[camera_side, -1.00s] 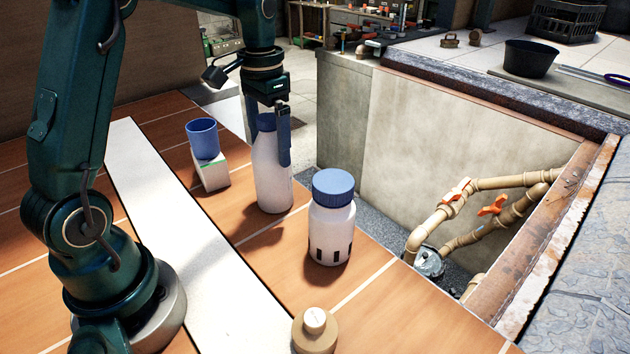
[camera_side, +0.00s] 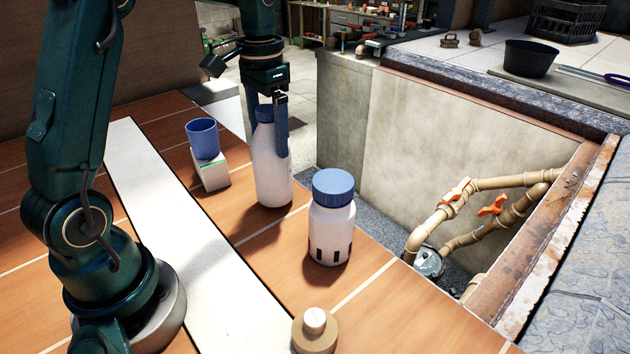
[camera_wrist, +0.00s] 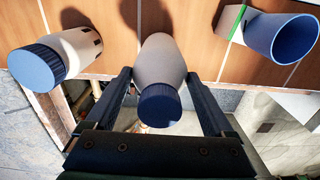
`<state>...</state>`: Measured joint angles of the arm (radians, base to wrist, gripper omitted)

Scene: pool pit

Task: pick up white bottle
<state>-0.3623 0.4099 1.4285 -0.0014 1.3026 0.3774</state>
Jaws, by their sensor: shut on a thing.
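A tall white bottle (camera_side: 270,180) with a blue cap stands upright between the fingers of my gripper (camera_side: 268,150). My gripper is shut on its upper part from above. The bottle's base appears slightly above the tiled counter, with its shadow on the tiles beside it. In the wrist view the bottle (camera_wrist: 160,62) lies between the two fingers, its dark blue cap toward the palm. A second, wider white bottle (camera_side: 330,235) with a ribbed blue lid stands on the counter to the right and nearer the side camera. It also shows at the left of the wrist view (camera_wrist: 72,50).
A blue cup (camera_side: 202,140) sits on a small white box (camera_side: 211,174) left of the held bottle. The pit with beige pipes (camera_side: 450,212) lies right of the counter edge.

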